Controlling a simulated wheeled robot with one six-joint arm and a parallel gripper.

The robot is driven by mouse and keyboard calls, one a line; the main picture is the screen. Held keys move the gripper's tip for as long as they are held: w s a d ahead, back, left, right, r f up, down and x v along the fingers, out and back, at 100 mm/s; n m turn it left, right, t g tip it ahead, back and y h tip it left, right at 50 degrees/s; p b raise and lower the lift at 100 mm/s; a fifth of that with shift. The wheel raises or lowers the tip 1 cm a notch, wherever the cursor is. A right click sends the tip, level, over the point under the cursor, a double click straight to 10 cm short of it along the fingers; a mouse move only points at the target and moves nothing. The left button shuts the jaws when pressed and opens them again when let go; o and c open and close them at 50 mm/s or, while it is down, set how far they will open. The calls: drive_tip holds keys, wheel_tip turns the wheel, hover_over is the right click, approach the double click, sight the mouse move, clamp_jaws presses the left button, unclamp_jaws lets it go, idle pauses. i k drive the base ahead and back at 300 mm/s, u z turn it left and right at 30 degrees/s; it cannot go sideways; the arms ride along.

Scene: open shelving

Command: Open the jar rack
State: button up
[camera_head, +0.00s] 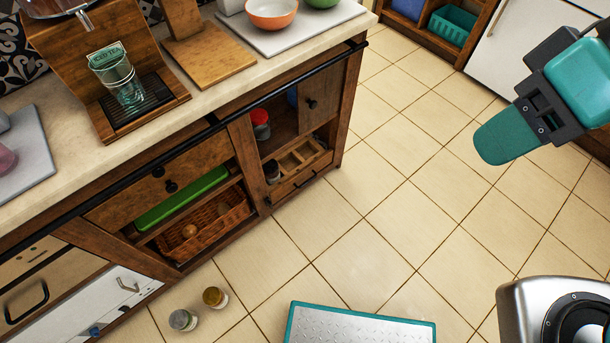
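The likely jar rack is a low wooden tray (297,162) with small compartments. It sits at the bottom of the open bay at the right end of the wooden counter cabinet, with a dark handle on its front. It looks pushed in, level with the cabinet front. A dark jar (272,171) stands at its left end. A red-lidded jar (260,124) is higher up in the same bay. My gripper (497,138), teal and dark grey, hangs over the floor at upper right, well apart from the rack. Only one finger shows clearly, so its opening is hidden.
Two small jars stand on the floor, one grey-lidded (183,320) and one brown-lidded (215,297). A black rail (215,122) runs along the counter's front edge. A wicker basket (205,222) fills the lower middle bay. The tiled floor (370,200) before the rack is clear.

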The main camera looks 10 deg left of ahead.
sight(302, 160)
drive_tip(key=k, duration=0.6)
drive_tip(key=u, duration=0.7)
drive_tip(key=i, duration=1.35)
drive_tip(key=z, duration=0.25)
